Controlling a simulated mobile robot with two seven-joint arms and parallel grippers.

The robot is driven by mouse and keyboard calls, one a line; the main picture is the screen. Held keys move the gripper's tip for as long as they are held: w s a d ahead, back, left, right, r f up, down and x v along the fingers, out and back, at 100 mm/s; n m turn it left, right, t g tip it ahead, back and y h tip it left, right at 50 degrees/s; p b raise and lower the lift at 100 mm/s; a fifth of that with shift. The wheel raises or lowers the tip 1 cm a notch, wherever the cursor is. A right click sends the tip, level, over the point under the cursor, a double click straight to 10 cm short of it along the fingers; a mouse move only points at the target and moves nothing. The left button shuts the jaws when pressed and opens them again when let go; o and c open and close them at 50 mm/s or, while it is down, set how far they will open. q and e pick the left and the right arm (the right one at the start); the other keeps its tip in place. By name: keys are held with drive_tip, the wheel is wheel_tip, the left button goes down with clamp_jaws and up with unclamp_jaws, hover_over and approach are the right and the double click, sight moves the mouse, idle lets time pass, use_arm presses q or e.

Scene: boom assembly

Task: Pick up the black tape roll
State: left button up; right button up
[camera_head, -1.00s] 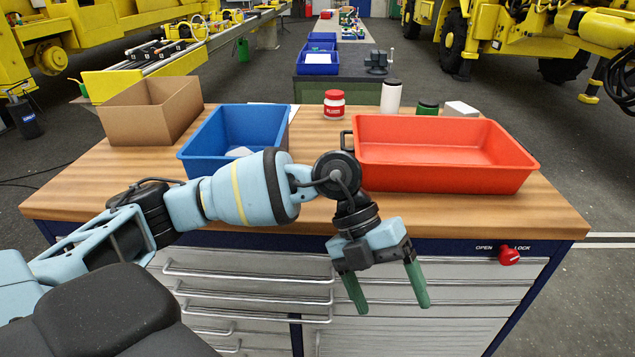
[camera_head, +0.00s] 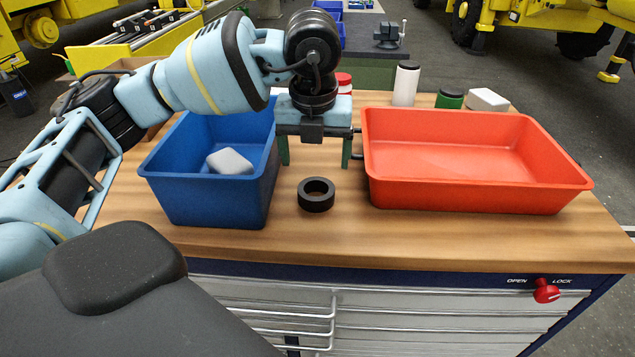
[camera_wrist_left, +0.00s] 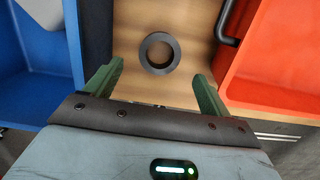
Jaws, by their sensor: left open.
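The black tape roll (camera_head: 316,195) lies flat on the wooden bench top, between the blue bin and the red tray. In the left wrist view the tape roll (camera_wrist_left: 160,53) lies just beyond my fingertips, between their lines, and nothing touches it. My left gripper (camera_head: 315,163) is open and empty, pointing down above the bench, and in the head view it appears just behind the roll. Its green fingers (camera_wrist_left: 156,80) stand wide apart in the left wrist view. My right gripper is in neither view.
The blue bin (camera_head: 212,206) with a pale grey block (camera_head: 229,162) stands close to the left. The red tray (camera_head: 470,190) stands close to the right, with a black handle (camera_wrist_left: 226,24) facing the gap.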

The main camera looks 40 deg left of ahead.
sight(316, 195)
use_arm(q)
drive_tip(key=shift+w+a+f, duration=0.1)
drive_tip(key=shift+w+f, duration=0.05)
drive_tip(key=shift+f, duration=1.75)
drive_tip(key=shift+w+a+f, duration=0.1)
drive_tip(key=shift+w+f, duration=0.05)
drive_tip(key=shift+f, duration=1.7)
drive_tip(key=shift+c, duration=0.4)
drive_tip(key=c, duration=1)
wheel_tip(316, 195, up, 10)
drive_tip(key=shift+d+r, duration=0.1)
